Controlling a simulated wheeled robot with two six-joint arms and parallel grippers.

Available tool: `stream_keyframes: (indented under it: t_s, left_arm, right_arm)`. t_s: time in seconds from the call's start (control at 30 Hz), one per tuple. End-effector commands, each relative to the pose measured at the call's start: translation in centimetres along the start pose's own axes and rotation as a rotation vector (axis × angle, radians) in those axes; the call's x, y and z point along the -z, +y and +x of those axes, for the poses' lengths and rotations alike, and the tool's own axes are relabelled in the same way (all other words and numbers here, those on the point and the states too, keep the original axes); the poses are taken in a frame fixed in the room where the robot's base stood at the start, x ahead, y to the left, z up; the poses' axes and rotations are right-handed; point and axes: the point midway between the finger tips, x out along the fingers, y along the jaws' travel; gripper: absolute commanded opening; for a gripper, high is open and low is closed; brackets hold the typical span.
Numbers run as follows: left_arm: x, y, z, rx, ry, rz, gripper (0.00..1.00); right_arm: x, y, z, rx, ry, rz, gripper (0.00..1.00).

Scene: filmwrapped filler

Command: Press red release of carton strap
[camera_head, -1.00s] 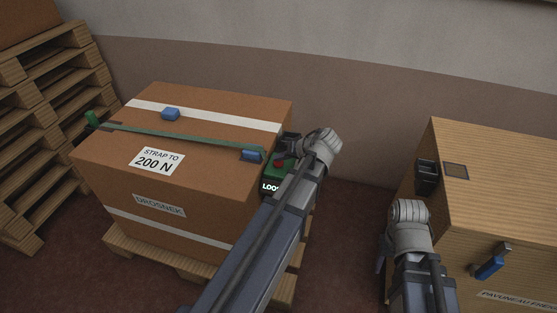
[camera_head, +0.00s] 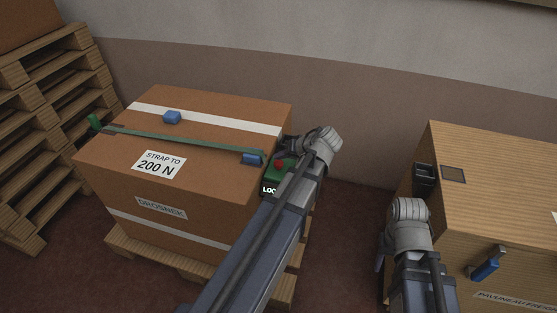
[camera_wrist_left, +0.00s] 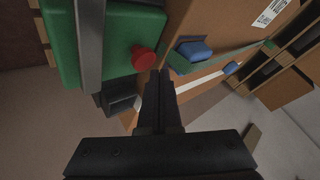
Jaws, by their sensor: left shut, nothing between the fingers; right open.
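The brown carton (camera_head: 200,195) stands on a pallet with a green strap (camera_head: 190,140) across its top. A green strap device (camera_head: 271,177) sits at the carton's right side, with the red release (camera_head: 279,164) on it. My left gripper (camera_head: 290,143) is shut and empty close beside the red release. In the left wrist view, its closed fingers (camera_wrist_left: 160,80) lie just beside the round red release (camera_wrist_left: 144,60); I cannot tell whether they touch. My left arm partly covers the device and its lit "LOO…" sign (camera_head: 269,190). My right gripper (camera_head: 424,175) is open and empty beside the wooden crate.
The wooden crate (camera_head: 500,190) with a blue-handled latch (camera_head: 485,268) stands at the right. Stacked pallets (camera_head: 40,130) stand at the left. Blue pads (camera_head: 172,117) sit on the carton. Bare floor (camera_head: 345,240) lies between carton and crate.

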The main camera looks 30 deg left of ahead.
Motion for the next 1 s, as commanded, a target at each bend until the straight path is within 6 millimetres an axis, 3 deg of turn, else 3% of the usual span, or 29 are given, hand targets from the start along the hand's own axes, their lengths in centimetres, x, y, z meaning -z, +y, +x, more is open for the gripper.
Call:
stream_keyframes:
  t_s: [0.37, 0.83, 1.0]
  left_arm:
    - [0.1, -0.1, -0.2, 0.0, 0.0, 0.0, 0.0]
    - [2.3, -2.3, -3.2, 0.0, 0.0, 0.0, 0.0]
    - [2.6, -2.6, -3.6, 0.0, 0.0, 0.0, 0.0]
  right_arm:
    - [0.0, 0.0, -0.3, 0.0, 0.0, 0.0, 0.5]
    - [-0.3, 0.4, -4.5, 0.0, 0.0, 0.0, 0.5]
    - [-0.3, 0.5, -5.2, 0.0, 0.0, 0.0, 0.5]
